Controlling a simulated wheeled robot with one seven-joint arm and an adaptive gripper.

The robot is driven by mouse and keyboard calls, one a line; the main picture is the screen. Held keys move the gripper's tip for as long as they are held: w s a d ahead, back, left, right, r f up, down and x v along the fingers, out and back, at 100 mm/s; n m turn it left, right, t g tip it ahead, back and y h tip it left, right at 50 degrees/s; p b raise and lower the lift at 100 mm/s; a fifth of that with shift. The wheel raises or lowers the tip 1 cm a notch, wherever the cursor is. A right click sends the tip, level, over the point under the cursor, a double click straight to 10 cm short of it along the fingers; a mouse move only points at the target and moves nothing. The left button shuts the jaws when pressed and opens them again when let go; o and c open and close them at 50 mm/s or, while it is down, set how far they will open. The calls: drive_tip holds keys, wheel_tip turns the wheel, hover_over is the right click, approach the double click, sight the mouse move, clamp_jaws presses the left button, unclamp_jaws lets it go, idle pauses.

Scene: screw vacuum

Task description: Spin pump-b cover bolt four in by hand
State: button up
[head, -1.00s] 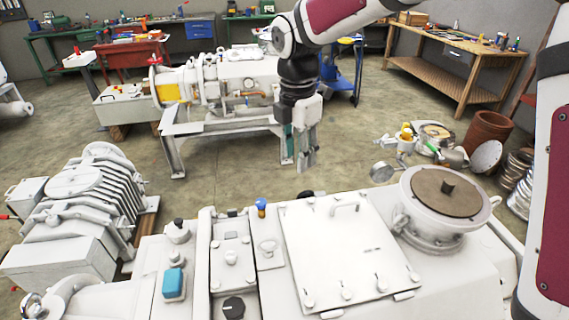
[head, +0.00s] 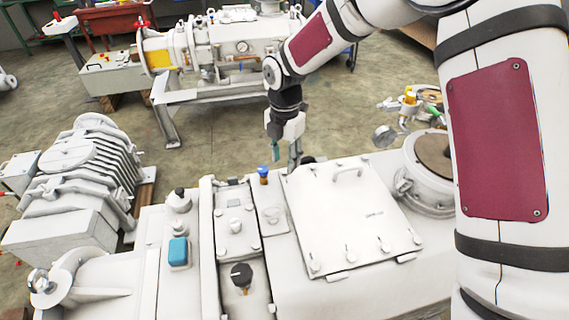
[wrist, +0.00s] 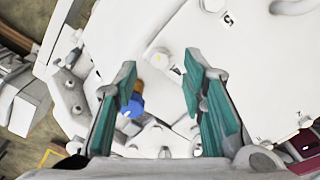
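The white square cover plate (head: 357,225) with a handle lies on top of the near white pump. Several bolts, such as one bolt (head: 350,250), stand along its front edge. My gripper (head: 285,157) is above the plate's far left corner, beside a blue-capped fitting (head: 263,175). In the wrist view my gripper (wrist: 159,65) is open with teal pads. The blue-capped fitting (wrist: 132,108) shows near the left finger. I cannot tell which bolt is number four.
A round flanged port (head: 433,165) stands right of the plate. A black knob (head: 241,275) and a blue box (head: 178,252) sit to the left. A finned pump (head: 85,180) stands far left. Another pump (head: 225,50) stands behind, across open floor.

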sight(284, 172)
drive_tip(key=shift+f, duration=1.4)
drive_tip(key=shift+c, duration=0.4)
clamp_jaws()
drive_tip(key=shift+m, duration=0.3)
